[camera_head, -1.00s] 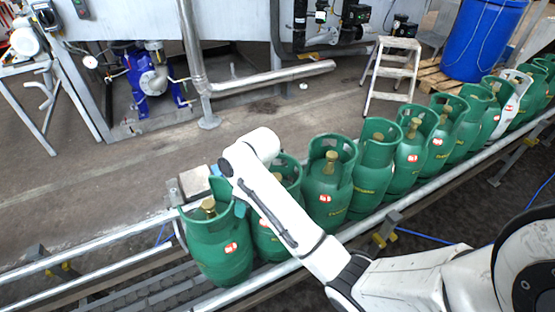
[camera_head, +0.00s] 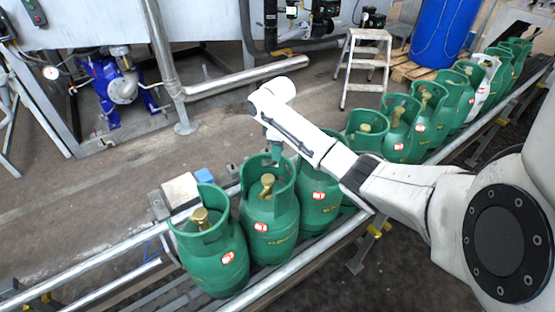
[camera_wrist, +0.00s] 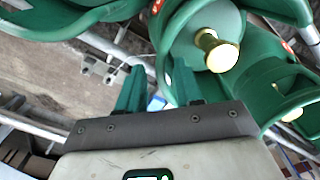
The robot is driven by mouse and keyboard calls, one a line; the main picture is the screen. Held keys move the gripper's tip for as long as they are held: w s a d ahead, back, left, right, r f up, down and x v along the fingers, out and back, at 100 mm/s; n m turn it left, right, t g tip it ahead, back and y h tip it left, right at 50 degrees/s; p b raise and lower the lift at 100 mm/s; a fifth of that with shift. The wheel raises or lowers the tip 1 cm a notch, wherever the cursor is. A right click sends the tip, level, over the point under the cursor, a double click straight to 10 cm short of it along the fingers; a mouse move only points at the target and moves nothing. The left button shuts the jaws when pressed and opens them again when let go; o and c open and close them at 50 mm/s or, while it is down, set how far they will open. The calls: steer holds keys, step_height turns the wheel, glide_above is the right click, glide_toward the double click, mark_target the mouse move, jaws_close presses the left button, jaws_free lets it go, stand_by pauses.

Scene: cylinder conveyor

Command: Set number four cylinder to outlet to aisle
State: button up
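A row of green gas cylinders stands upright on the roller conveyor. Counting from the near left end, the first (camera_head: 215,262), second (camera_head: 268,240) and third (camera_head: 315,215) are clear. The fourth cylinder (camera_head: 366,143) is partly hidden behind my arm; I cannot read any numbers. My gripper (camera_head: 276,152) is over the far side of the row, near the collars of the second and third cylinders. In the wrist view its two teal fingers (camera_wrist: 157,88) stand apart with nothing held between them. A green cylinder with a brass valve (camera_wrist: 218,52) is just beyond the right finger.
Conveyor rails (camera_head: 95,262) run past the cylinders, with an empty stretch at the lower left. A pale block (camera_head: 181,190) sits by the far rail. Open floor lies behind. A step stool (camera_head: 365,65), blue barrel (camera_head: 442,35) and pipe (camera_head: 245,77) stand farther back.

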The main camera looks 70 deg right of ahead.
steer(key=shift+f, duration=2.35)
jaws_close()
